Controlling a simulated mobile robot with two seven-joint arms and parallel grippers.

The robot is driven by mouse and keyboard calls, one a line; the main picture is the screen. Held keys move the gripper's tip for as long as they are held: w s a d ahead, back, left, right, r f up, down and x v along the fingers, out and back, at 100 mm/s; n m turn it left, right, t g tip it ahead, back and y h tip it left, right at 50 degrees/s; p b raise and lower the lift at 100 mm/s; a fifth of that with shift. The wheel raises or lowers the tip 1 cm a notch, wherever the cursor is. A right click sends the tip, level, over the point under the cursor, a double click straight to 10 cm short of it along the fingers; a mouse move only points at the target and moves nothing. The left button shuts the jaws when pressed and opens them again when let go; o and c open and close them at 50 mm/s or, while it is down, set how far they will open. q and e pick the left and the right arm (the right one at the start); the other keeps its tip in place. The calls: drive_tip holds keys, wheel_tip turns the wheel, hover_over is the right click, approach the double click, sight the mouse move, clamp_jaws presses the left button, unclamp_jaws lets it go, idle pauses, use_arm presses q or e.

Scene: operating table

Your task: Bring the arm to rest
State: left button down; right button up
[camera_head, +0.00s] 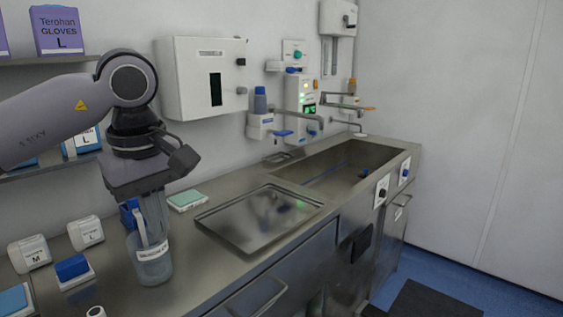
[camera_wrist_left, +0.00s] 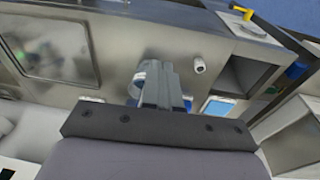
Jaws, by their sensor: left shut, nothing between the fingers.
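My left arm comes in from the left in the head view, with its gripper (camera_head: 152,238) pointing down over the counter. Its fingers are shut with nothing between them. The fingertips overlap a clear labelled container (camera_head: 152,270) on the counter; I cannot tell whether they are inside it or in front of it. In the left wrist view the shut fingers (camera_wrist_left: 162,70) point away from the camera, and a rounded rim (camera_wrist_left: 146,72) shows partly behind them. My right gripper is in neither view.
A metal tray (camera_head: 225,222) lies on the steel counter right of the gripper, with a sink (camera_head: 335,172) beyond. A blue item (camera_head: 72,267) and white boxes (camera_head: 85,232) stand left. A white wall cabinet (camera_head: 203,78) hangs behind the arm. A small white cylinder (camera_wrist_left: 198,65) shows in the wrist view.

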use_arm(q)
drive_tip(key=s+d+f+n+g+h, duration=0.3)
drive_tip(key=s+d+n+g+h, duration=0.15)
drive_tip(key=d+h, duration=0.5)
drive_tip(key=s+d+f+n+g+h, duration=0.35)
drive_tip(key=s+d+h, duration=0.2)
drive_tip(key=d, duration=0.65)
drive_tip(key=w+a+f+m+t+y+p, duration=0.1)
drive_tip(key=w+a+f+m+t, duration=0.3)
drive_tip(key=m+t, duration=0.55)
drive_tip(key=w+a+f+m+t+y, duration=0.15)
drive_tip(key=a+f+m+t, duration=0.45)
drive_tip(key=m, duration=0.6)
drive_tip(key=w+a+f+m+t+y+p, duration=0.1)
drive_tip(key=w+a+f+m+t+y, duration=0.2)
drive_tip(key=m+t, duration=0.7)
drive_tip(key=s+a+f+n+g+y, duration=0.3)
drive_tip(key=s+f, duration=0.5)
drive_tip(key=f, duration=0.3)
drive_tip(key=s+a+f+n+g+y, duration=0.4)
drive_tip(key=s+a+f+n, duration=0.4)
drive_tip(key=f, duration=0.3)
drive_tip(key=shift+a+f+n+g, duration=0.15)
drive_tip(key=shift+n+g, duration=0.2)
drive_tip(key=shift+g, duration=0.4)
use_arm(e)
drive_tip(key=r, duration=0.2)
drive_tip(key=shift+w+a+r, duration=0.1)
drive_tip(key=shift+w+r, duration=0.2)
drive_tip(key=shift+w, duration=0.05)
